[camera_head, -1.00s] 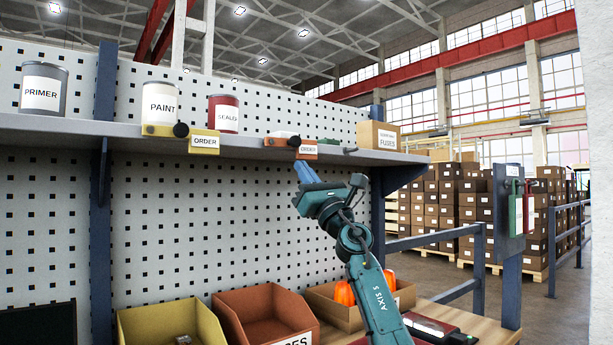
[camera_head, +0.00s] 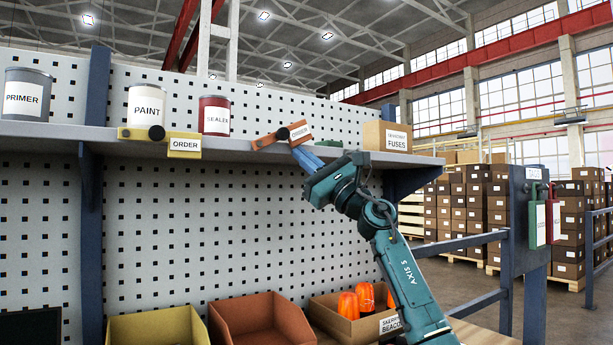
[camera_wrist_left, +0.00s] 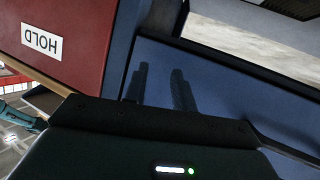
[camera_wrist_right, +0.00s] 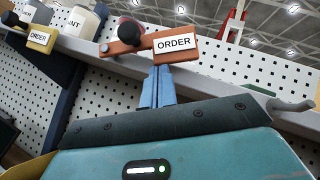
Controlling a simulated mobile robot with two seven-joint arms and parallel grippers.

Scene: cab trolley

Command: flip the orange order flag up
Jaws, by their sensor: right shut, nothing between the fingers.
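The orange order flag (camera_head: 270,140) is on the front edge of the shelf. Its arm slants up to the right from its left end, and the ORDER plate (camera_head: 299,132) is raised above the shelf edge. A black round knob sits on it. My right gripper (camera_head: 300,152) is shut and empty, its blue fingertips just under the plate. In the right wrist view the fingers (camera_wrist_right: 157,80) reach up to the underside of the orange flag (camera_wrist_right: 125,46); contact looks likely. My left gripper (camera_wrist_left: 160,85) is seen only in its wrist view, fingers apart, nothing visible between them.
Primer, paint and sealer cans and a fuses box (camera_head: 388,137) stand on the shelf (camera_head: 230,147). Bins are below. A red HOLD panel (camera_wrist_left: 75,40) is beside my left gripper.

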